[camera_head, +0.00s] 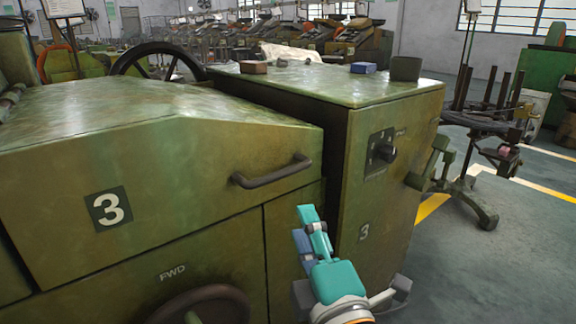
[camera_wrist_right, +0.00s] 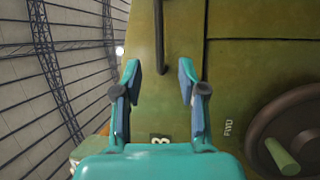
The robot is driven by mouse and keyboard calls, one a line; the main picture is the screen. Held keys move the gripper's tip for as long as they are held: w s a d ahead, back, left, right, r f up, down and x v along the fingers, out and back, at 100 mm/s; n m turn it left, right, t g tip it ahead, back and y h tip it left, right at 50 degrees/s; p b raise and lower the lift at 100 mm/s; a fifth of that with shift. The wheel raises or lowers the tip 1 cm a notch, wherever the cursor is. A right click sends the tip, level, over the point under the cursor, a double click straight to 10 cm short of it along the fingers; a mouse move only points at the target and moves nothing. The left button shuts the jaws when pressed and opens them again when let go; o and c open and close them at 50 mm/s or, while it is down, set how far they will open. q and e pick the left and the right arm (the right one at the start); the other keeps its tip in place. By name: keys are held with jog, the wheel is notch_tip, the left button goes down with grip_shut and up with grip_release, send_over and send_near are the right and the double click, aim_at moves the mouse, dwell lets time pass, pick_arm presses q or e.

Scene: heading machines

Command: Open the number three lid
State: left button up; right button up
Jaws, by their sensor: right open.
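The number three lid (camera_head: 160,150) is the green sloped cover marked with a white 3, and it sits shut on the machine at the left of the head view. Its dark bar handle (camera_head: 272,172) is on the lid's front face at the right end. My right gripper (camera_head: 306,222) is below and a little right of the handle, apart from it. In the right wrist view my right gripper (camera_wrist_right: 158,80) has its two fingers spread with nothing between them, and the handle (camera_wrist_right: 160,40) shows ahead of them. My left gripper is not in view.
A handwheel (camera_head: 200,306) sits below the lid. Open floor (camera_head: 520,250) lies to the right.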

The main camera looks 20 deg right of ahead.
jog(key=p, duration=0.6)
send_near(282, 174)
jog(key=w, duration=0.7)
jog(key=w+d+r+b, duration=0.1)
jog(key=w, duration=0.2)
jog(key=shift+w, duration=0.1)
jog(key=shift+w+r, duration=0.15)
jog(key=shift+w, duration=0.35)
grip_shut()
